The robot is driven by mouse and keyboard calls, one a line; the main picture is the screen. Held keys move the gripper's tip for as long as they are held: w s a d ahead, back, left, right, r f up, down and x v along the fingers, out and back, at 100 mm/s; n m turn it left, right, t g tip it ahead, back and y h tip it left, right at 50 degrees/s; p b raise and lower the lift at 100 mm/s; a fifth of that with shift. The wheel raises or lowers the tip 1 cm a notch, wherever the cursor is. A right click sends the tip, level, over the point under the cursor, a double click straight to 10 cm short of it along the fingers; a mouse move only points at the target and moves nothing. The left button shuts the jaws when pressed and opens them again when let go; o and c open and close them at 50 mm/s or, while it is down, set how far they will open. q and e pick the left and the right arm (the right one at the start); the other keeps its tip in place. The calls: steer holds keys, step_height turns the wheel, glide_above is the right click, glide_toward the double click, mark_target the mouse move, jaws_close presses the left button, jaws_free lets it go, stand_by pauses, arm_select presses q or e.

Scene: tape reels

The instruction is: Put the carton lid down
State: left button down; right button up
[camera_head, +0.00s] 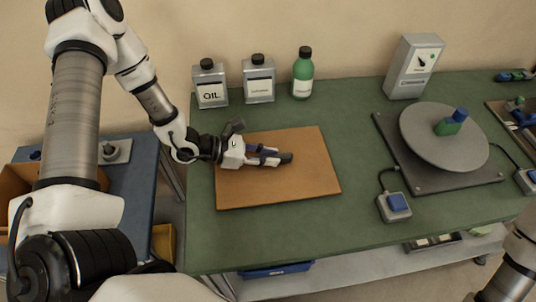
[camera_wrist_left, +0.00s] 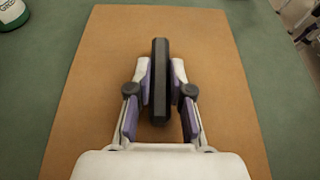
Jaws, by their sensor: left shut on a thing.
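My left gripper (camera_head: 270,156) is low over a flat brown panel (camera_head: 240,195) on the green bench. Its fingers are shut on a narrow black bar-like piece (camera_wrist_left: 160,82), which stands out past the fingertips in the head view (camera_head: 288,158). The brown panel fills much of the left wrist view (camera_wrist_left: 90,80), with the black piece near its middle. I cannot tell whether the black piece is fixed to the panel, nor surely whether the panel is the carton lid. My right gripper is out of view; only a part of my right arm shows at the bottom right.
An oil can (camera_head: 210,88), a second can (camera_head: 258,82) and a green bottle (camera_head: 303,78) stand behind the panel. A grey turntable (camera_head: 425,135), a control box (camera_head: 413,65) and a blue-topped switch (camera_head: 396,207) are to the right. The bench front (camera_head: 300,235) is clear.

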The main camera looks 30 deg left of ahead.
arm_select(q)
steer(key=c, duration=1.5)
jaws_free()
steer(key=shift+s+f, duration=0.1)
steer(key=o, duration=0.4)
steer(key=shift+o, duration=0.2)
